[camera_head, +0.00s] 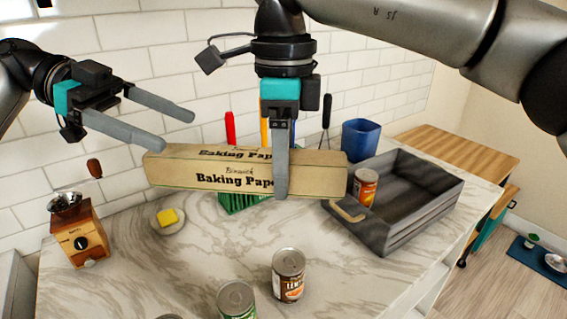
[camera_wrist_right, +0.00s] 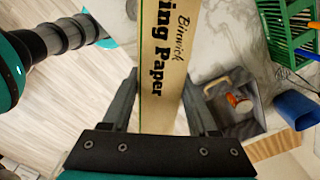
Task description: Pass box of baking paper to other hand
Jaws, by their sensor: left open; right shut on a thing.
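The box of baking paper (camera_head: 230,180) is a long brown carton, held level above the counter. My right gripper (camera_head: 281,190) is shut on it right of its middle, with one finger down across the front face. In the right wrist view the box (camera_wrist_right: 166,70) runs between the two fingers of this gripper (camera_wrist_right: 160,100). My left gripper (camera_head: 178,130) is open and empty, at the upper left of the box. Its nearer fingertip is close to the box's left end; I cannot tell whether they touch.
A grey wooden crate (camera_head: 425,210) with a can (camera_head: 364,187) stands at the right. A blue cup (camera_head: 361,138) and a green rack (camera_head: 235,202) are behind. A coffee grinder (camera_head: 80,240) and a dish with butter (camera_head: 167,217) are at left. Cans (camera_head: 288,275) stand in front.

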